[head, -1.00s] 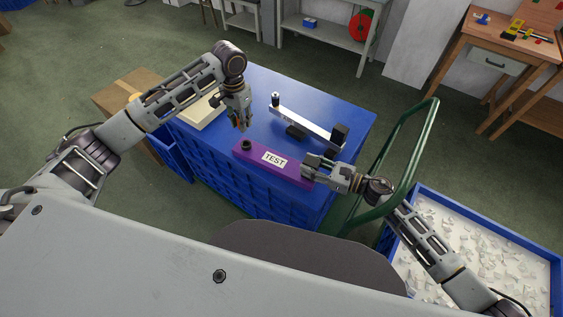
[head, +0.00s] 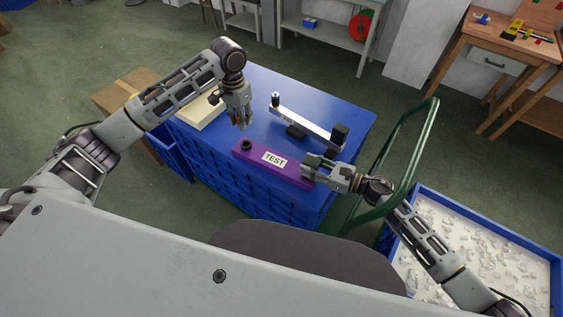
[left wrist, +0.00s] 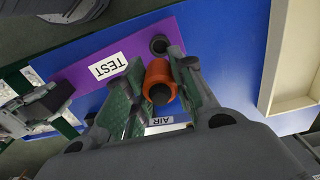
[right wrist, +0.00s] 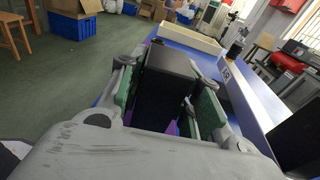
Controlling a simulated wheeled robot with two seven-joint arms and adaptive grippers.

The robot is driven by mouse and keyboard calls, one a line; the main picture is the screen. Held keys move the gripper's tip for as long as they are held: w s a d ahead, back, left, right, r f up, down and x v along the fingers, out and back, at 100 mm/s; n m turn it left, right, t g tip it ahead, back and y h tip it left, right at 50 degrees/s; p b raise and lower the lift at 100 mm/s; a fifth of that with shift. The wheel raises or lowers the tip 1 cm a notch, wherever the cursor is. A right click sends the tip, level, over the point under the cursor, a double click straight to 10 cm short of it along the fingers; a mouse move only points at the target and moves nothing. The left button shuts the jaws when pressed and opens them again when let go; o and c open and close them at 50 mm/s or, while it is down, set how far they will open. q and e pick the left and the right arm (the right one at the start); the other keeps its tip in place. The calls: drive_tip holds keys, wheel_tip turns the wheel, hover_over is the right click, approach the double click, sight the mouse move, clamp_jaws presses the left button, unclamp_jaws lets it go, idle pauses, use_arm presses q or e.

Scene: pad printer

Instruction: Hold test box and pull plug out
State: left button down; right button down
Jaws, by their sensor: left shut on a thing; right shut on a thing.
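The purple test box (head: 272,161) with its white TEST label lies on the blue surface and also shows in the left wrist view (left wrist: 82,75). A dark round socket (head: 246,145) is at its left end, also seen in the left wrist view (left wrist: 159,44). My left gripper (head: 242,122) is shut on an orange plug with a dark centre (left wrist: 159,76), which appears apart from the socket and above the surface. My right gripper (head: 310,166) is shut on the black block (right wrist: 167,80) at the box's right end. The plug's far side is hidden.
A silver bar with black ends (head: 303,124), labelled AIR, lies behind the box. A cream tray (head: 201,112) is at the surface's left. A green cart handle (head: 411,150) rises right of the surface, near my right arm. A blue bin of white pieces (head: 475,240) stands lower right.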

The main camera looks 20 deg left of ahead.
drive_tip(key=shift+s+d+f, duration=0.1)
drive_tip(key=shift+s+f, duration=0.15)
drive_tip(key=shift+f, duration=0.35)
drive_tip(key=c, duration=1.4)
unclamp_jaws()
drive_tip(key=o, duration=0.5)
drive_tip(key=shift+w+r, duration=0.15)
drive_tip(key=shift+w, duration=0.05)
drive_tip(key=shift+c, duration=0.2)
drive_tip(key=shift+r, duration=0.15)
drive_tip(key=shift+r, duration=0.1)
drive_tip(key=shift+v, duration=5.9)
